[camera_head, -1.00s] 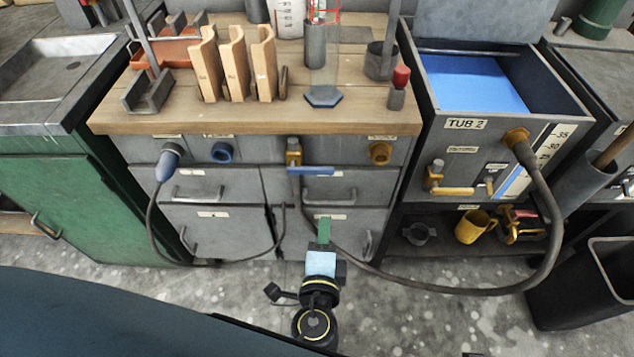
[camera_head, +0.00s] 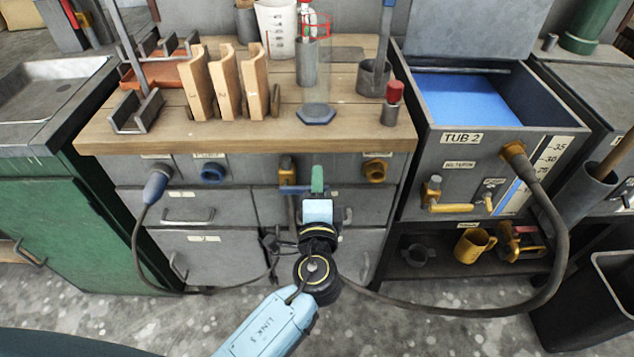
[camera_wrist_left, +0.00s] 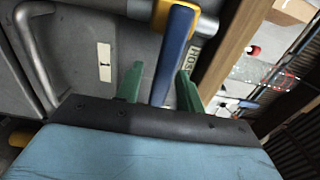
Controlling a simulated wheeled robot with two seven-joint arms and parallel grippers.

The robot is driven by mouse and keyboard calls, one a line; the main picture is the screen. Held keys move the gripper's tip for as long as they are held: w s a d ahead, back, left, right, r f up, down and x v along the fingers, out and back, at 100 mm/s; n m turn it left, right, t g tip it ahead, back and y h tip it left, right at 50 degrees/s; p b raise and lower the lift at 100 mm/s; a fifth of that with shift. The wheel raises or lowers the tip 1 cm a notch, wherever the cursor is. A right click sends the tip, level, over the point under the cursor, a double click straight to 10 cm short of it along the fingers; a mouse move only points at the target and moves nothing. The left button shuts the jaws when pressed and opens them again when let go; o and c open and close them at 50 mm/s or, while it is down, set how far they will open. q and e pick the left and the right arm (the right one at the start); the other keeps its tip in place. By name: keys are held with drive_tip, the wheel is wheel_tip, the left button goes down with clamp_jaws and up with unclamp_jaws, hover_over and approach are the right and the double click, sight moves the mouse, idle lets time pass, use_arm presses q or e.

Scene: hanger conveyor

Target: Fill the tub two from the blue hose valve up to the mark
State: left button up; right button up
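The blue-levered valve (camera_head: 287,170) has a yellow body and sits on the counter front. In the left wrist view the lever (camera_wrist_left: 172,60) lies between the two green fingers of my left gripper (camera_wrist_left: 158,80), with gaps on both sides; the gripper is open. Tub 2 (camera_head: 455,160) stands to the right with blue liquid (camera_head: 465,98) inside. Its front has a numbered scale (camera_head: 548,158) and a blue level strip (camera_head: 508,196). My right gripper is not in view.
A dark hose (camera_head: 553,240) runs from the tub's brass port (camera_head: 514,152) down across the floor toward the counter. A yellow-handled valve (camera_head: 447,207) is on the tub front. Wooden blocks (camera_head: 227,80) and a clear cylinder (camera_head: 318,85) stand on the counter (camera_head: 250,135). A dark bin (camera_head: 590,290) is at right.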

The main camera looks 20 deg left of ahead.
use_arm(q)
drive_tip(key=shift+w+a, duration=0.15)
drive_tip(key=shift+w, duration=0.4)
clamp_jaws()
